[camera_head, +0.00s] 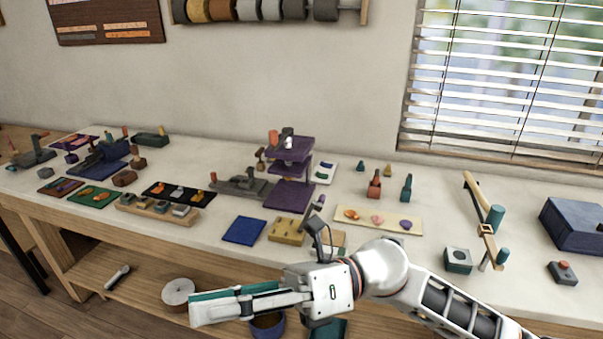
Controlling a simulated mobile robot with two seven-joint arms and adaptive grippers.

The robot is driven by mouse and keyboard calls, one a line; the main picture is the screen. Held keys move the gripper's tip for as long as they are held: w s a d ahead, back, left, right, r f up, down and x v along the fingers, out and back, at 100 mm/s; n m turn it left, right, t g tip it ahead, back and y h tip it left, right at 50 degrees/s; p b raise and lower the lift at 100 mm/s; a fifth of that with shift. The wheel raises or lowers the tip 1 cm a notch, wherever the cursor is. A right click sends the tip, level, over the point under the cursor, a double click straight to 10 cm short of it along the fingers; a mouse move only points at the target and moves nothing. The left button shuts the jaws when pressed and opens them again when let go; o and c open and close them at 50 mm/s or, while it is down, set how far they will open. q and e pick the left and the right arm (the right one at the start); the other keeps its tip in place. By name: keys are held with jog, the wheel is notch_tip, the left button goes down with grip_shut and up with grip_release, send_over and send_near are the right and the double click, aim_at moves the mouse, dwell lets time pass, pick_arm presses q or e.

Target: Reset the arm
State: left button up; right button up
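My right arm (445,302) comes in from the lower right and reaches left across the front edge of the workbench (330,240). My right gripper (203,311) points left, in front of the bench and over the lower shelf in the picture. It is seen side-on, with a teal strip along its fingers. The gap between the fingers does not show clearly, and I see nothing held in it. My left gripper and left arm are not in view.
A purple stepped press stand (290,170) stands mid-bench. A blue mat (245,230), a wooden block (287,231) and a cream strip with coloured pieces (378,219) lie near my arm. A hammer-like tool (480,200) and a dark blue box (575,224) are at the right.

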jog(key=w+d+f+m+t+y, duration=0.2)
jog(key=w+d+m+t+y, duration=0.25)
jog(key=w+m+t, duration=0.95)
jog(key=w+d+f+m+t+h, duration=0.1)
jog(key=d+f+m+t+h, duration=0.45)
jog(key=m, duration=0.35)
jog(key=w+d+f+m+t+h, duration=0.2)
jog(key=d+f+m+t+h, duration=0.2)
jog(key=f+m, duration=0.4)
jog(key=s+d+f+m+h, duration=0.25)
jog(key=d+f+m, duration=0.2)
jog(key=f, duration=0.25)
jog(key=s+d+f+m+h, duration=0.1)
jog(key=d+f+m+h, duration=0.35)
jog(key=f, duration=0.25)
jog(key=s+d+f+m+g+h, duration=0.2)
jog(key=s+d+f+m+g, duration=0.1)
jog(key=s+f, duration=0.3)
jog(key=s+d+f+m+g+h, duration=0.1)
jog(key=s+d+f+m+g, duration=0.2)
jog(key=f, duration=0.7)
jog(key=s+d, duration=0.2)
jog(key=s, duration=0.1)
jog(key=shift+s+h, duration=0.25)
jog(key=shift+h, duration=0.15)
